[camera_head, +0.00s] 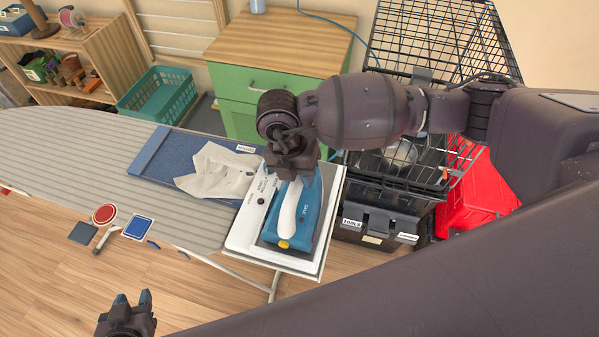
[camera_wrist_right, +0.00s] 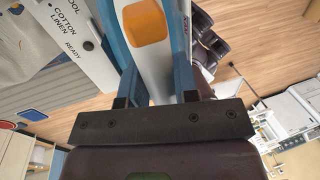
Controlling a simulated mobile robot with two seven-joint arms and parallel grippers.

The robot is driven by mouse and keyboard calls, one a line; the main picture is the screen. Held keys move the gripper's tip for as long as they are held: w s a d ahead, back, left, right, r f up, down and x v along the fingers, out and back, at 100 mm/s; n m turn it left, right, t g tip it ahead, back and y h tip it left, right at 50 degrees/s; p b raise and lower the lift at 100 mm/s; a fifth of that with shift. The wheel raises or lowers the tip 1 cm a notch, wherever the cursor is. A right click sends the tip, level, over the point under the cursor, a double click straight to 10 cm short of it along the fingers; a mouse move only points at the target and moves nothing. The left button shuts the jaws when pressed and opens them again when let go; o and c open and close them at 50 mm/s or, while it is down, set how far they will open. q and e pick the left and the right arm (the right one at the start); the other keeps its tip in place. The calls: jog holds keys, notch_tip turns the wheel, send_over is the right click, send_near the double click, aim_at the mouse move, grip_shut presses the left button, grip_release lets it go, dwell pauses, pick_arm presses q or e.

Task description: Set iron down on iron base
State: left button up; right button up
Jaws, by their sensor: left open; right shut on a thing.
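The blue and white iron (camera_head: 287,230) is at the right end of the ironing board, over the white iron base (camera_head: 243,229). My right gripper (camera_head: 290,172) is shut on the iron's white handle from above; the handle also shows between the fingers in the right wrist view (camera_wrist_right: 160,75). The base's printed panel (camera_wrist_right: 75,40) is beside the iron in that view. I cannot tell whether the iron touches the base or hovers just over it. My left gripper (camera_head: 127,312) is open and empty, low at the left, in front of the board.
The striped ironing board (camera_head: 80,160) holds a blue tray (camera_head: 150,163) with a crumpled white cloth (camera_head: 215,172). A green cabinet (camera_head: 240,115) stands behind. A black toolbox (camera_head: 380,225), a wire crate (camera_head: 440,45) and a red item (camera_head: 485,195) are at the right.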

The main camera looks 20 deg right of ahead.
dwell(0.7)
jog(key=o, duration=0.9)
jog(key=shift+o, duration=0.7)
jog(key=shift+f, duration=0.1)
jog(key=v, duration=1.1)
